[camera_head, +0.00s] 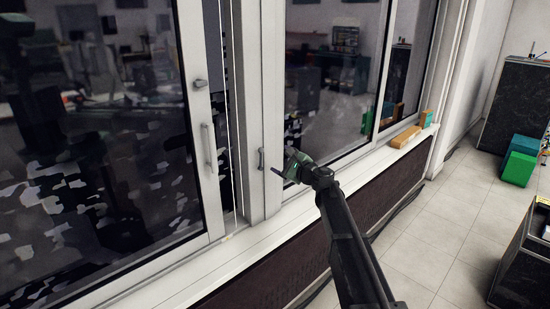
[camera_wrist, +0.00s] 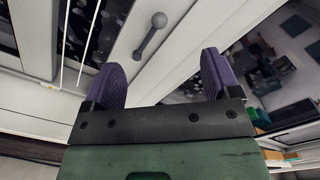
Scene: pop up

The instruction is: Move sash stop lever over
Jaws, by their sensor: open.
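The sash stop lever (camera_head: 261,158) is a small dark lever on the white window frame post, just left of my gripper. In the wrist view the lever (camera_wrist: 150,36) is a grey bar with a round ball at its upper end, tilted slightly. My gripper (camera_head: 284,170) is at the end of the dark arm, close to the post. In the wrist view its two purple-padded fingers (camera_wrist: 162,78) are spread apart with nothing between them. The lever shows beyond the fingertips, roughly between them; I cannot tell the exact gap, but no contact shows.
The left sash has a long vertical handle (camera_head: 209,148) and a small latch (camera_head: 200,84). A white sill (camera_head: 220,262) runs below the windows. A wooden block (camera_head: 405,137) lies on it at right. Green boxes (camera_head: 518,168) stand on the floor at far right.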

